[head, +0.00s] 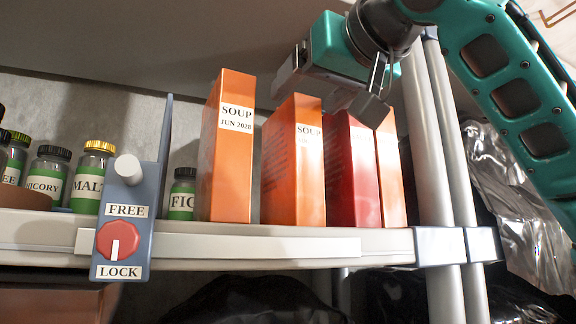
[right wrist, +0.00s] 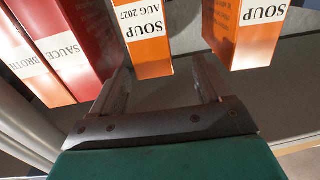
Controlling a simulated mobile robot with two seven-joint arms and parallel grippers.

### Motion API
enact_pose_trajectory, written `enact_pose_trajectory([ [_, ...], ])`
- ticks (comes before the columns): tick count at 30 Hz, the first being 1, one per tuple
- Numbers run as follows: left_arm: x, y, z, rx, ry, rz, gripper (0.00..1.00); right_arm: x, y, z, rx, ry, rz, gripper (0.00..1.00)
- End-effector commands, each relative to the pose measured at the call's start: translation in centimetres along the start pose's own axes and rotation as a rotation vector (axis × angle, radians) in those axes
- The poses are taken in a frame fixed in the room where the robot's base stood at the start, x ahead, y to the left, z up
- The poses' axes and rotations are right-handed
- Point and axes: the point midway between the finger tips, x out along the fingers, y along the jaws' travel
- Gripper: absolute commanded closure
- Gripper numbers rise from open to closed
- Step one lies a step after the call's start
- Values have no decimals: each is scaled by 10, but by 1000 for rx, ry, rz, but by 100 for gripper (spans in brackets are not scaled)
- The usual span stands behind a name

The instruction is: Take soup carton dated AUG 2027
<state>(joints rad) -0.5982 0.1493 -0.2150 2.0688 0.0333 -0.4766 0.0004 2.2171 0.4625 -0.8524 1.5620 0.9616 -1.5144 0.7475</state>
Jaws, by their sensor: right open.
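The soup carton dated AUG 2027 (right wrist: 145,35) is orange, and its label reads clearly in the right wrist view. In the head view this carton (head: 293,170) stands upright on the shelf, second from the left among the cartons, with its date too small to read. My right gripper (head: 330,92) is open and empty, near the top of that carton. In the right wrist view the open fingers (right wrist: 163,78) point toward the carton, one to each side of it; I cannot tell how deep they reach. My left gripper is not in view.
A soup carton dated JUN 2028 (head: 226,160) stands left of it. A red sauce carton (head: 350,170) and an orange broth carton (head: 390,175) stand right. Spice jars (head: 90,178) and a FREE/LOCK knob panel (head: 122,225) are at left. Poles (head: 435,150) rise at the right.

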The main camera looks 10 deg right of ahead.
Motion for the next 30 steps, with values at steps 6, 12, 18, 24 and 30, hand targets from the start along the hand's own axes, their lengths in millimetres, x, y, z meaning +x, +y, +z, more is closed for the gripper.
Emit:
enact_pose_trajectory([
  [6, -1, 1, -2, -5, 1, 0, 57, 17, 1, 0, -1, 1, 0, 22],
  [12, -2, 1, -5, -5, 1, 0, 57, 45, 8, 3, 1, -1, 3, 22],
  [18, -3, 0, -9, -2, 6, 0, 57, 65, 6, 3, 0, 1, 1, 22],
  [24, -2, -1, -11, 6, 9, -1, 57, 66, 6, 3, 0, 2, 0, 22],
  [30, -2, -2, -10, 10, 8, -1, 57, 66, 6, 3, 0, 2, 0, 39],
])
